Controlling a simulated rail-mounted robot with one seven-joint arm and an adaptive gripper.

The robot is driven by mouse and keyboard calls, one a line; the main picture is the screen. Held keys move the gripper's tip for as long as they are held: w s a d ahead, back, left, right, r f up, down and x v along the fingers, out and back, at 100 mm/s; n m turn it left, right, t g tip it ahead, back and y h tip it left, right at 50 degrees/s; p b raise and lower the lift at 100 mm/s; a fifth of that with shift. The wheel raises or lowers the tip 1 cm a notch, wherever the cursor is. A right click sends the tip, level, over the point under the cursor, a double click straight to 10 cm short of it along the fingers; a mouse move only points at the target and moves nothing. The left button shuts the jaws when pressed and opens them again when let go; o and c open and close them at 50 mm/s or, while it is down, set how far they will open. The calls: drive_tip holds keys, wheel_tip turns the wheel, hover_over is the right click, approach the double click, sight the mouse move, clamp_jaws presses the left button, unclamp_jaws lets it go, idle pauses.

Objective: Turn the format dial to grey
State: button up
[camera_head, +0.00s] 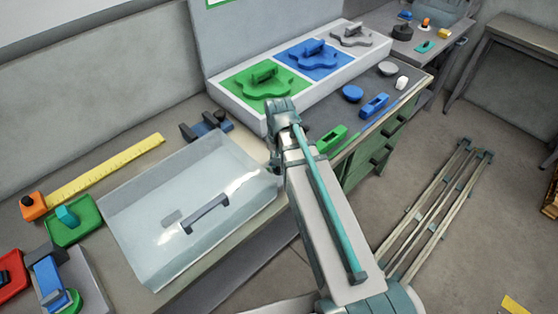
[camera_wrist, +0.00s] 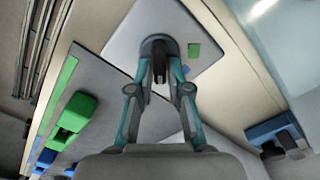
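In the wrist view, the format dial (camera_wrist: 158,44) is a dark round knob with a bar-like grip, set on a pale square plate (camera_wrist: 125,40). A green patch (camera_wrist: 194,50) and a small blue patch (camera_wrist: 185,69) lie right of it on the plate. My gripper (camera_wrist: 160,66) has its teal fingers reaching down to the dial, one on each side of the grip. I cannot tell whether they touch it. The fingertips hide part of the dial and plate; no grey mark is clear. In the head view my gripper (camera_head: 278,150) and arm cover the dial.
A clear-lidded box (camera_head: 150,215) stands close left of my gripper. Behind is a white tray (camera_head: 225,98) with green, blue and grey shaped plates. Green (camera_head: 331,138) and blue (camera_head: 374,105) blocks lie on the dark bench top at right. A blue-and-black clamp-like part (camera_head: 207,126) sits behind the box.

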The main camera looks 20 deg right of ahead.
drive_tip(key=shift+o, duration=1.3)
wheel_tip(320, 180, up, 12)
